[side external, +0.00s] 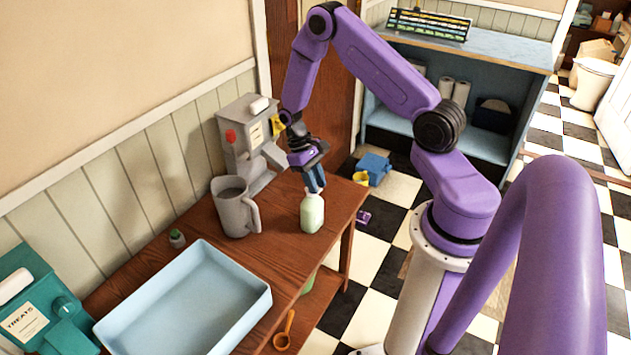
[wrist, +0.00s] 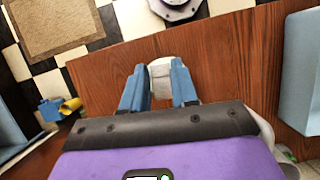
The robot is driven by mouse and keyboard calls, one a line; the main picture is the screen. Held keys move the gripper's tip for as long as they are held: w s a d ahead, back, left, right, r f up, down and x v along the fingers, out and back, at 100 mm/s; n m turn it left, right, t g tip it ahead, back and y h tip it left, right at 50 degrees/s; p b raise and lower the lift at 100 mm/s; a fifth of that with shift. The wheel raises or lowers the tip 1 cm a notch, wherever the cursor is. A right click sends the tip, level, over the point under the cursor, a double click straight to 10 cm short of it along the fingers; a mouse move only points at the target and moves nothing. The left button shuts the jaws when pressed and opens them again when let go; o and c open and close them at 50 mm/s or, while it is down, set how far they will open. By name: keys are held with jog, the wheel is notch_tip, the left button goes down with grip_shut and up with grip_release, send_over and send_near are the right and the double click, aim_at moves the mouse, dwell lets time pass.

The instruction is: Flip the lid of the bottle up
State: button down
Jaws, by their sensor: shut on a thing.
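A pale green bottle with a white top (side external: 312,212) stands upright on the wooden table, near its right edge. My gripper (side external: 316,189) points down from above, and its blue fingers are at the bottle's top. In the wrist view, the white top (wrist: 160,68) lies between the two fingers of my gripper (wrist: 161,82), which is shut on it. The fingers hide part of the lid, and I cannot tell whether the lid is up or down.
A grey pitcher (side external: 233,210) stands left of the bottle, with a grey dispenser (side external: 243,125) behind it. A light blue tray (side external: 190,305) fills the table's front. Bare wood surrounds the bottle; the table edge is close.

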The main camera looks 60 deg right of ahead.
jog(key=shift+w+g, duration=0.15)
jog(key=shift+g, duration=0.15)
jog(key=shift+w+d+r+g+y, duration=0.15)
jog(key=shift+w+g, duration=0.15)
jog(key=shift+g, duration=0.55)
jog(key=shift+w+a+r+g+y, duration=0.1)
jog(key=shift+w+g, duration=0.25)
jog(key=shift+g, duration=0.55)
jog(key=shift+w+d+r+g+y, duration=0.15)
jog(key=shift+w+g, duration=0.15)
jog(key=shift+g, duration=0.55)
jog(key=shift+a, duration=0.1)
jog(key=c, duration=0.9)
grip_release()
jog(key=shift+r, duration=0.15)
